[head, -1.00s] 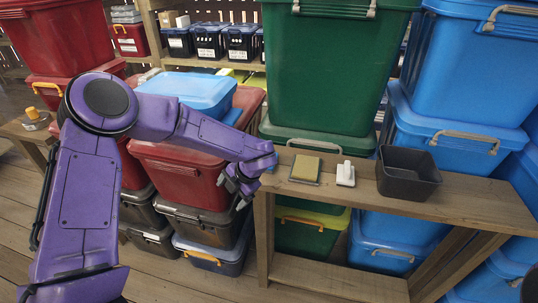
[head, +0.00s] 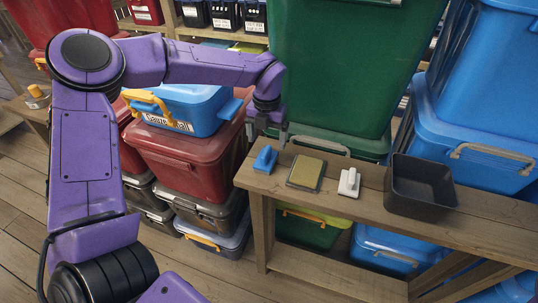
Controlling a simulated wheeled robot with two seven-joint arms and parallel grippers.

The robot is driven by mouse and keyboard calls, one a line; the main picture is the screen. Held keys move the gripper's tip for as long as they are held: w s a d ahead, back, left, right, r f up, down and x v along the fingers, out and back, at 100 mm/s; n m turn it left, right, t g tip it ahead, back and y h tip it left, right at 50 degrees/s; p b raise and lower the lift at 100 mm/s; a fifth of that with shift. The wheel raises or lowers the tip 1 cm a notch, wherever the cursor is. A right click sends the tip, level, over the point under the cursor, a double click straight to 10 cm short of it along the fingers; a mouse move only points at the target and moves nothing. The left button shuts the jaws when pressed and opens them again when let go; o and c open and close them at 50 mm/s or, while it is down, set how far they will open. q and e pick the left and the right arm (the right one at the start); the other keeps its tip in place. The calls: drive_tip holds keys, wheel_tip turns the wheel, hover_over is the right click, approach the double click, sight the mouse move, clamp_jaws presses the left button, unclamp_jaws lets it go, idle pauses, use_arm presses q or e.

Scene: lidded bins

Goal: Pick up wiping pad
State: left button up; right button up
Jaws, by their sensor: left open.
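A wooden bench (head: 455,216) holds a row of small things. A blue block with a raised handle (head: 265,159) lies at its left end. Beside it lies a flat tan pad with a dark rim (head: 306,172). Right of that lies a white block with a raised handle (head: 349,182). Which of these is the wiping pad I cannot tell for certain. My left gripper (head: 267,136) is open and empty, pointing down just above and behind the blue block, apart from it. My right gripper is not in view.
A dark open bin (head: 420,188) stands on the bench at the right. A tall green bin (head: 345,65) stands behind the bench, with blue bins (head: 490,140) at the right. A labelled blue box (head: 185,105) sits on red bins at the left.

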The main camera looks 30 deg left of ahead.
sight(266, 150)
use_arm(q)
drive_tip(key=shift+s+f, duration=0.25)
drive_tip(key=shift+f, duration=0.7)
drive_tip(key=f, duration=0.1)
drive_tip(key=f+p, duration=0.1)
drive_tip(key=f, duration=0.1)
drive_tip(key=f+p, duration=0.1)
drive_tip(key=shift+s+d+f, duration=0.15)
drive_tip(key=shift+s, duration=0.1)
drive_tip(key=shift+f, duration=0.45)
drive_tip(key=c, duration=1.2)
